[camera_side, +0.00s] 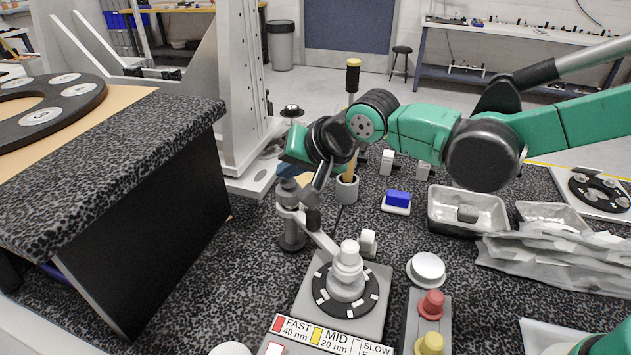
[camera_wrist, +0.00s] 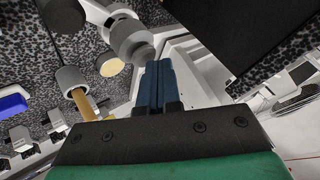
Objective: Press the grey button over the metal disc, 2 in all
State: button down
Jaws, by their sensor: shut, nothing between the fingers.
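My gripper (camera_side: 288,180) is in the side view at the top of a grey post (camera_side: 291,225). In the wrist view its blue fingers (camera_wrist: 158,85) are shut together and empty, with their tips close to a pale grey cylinder (camera_wrist: 130,38). I cannot tell whether they touch it. A tan round face (camera_wrist: 111,64) shows beside that cylinder. In the side view, an arm from the post runs to a stacked pale grey knob (camera_side: 348,260) above a black dial with white marks (camera_side: 325,297). I cannot tell for sure which part is the grey button or the metal disc.
A red button (camera_side: 431,303), a yellow button (camera_side: 429,342) and a white round cap (camera_side: 426,267) stand right of the dial. A cup with a tall yellow handle (camera_side: 347,190), a blue block (camera_side: 398,198) and a metal tray (camera_side: 440,222) lie behind. A raised speckled bench (camera_side: 110,135) is left.

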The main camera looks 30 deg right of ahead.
aim_at(291, 183)
jog(key=shift+r, duration=1)
jog(key=shift+r, duration=2.5)
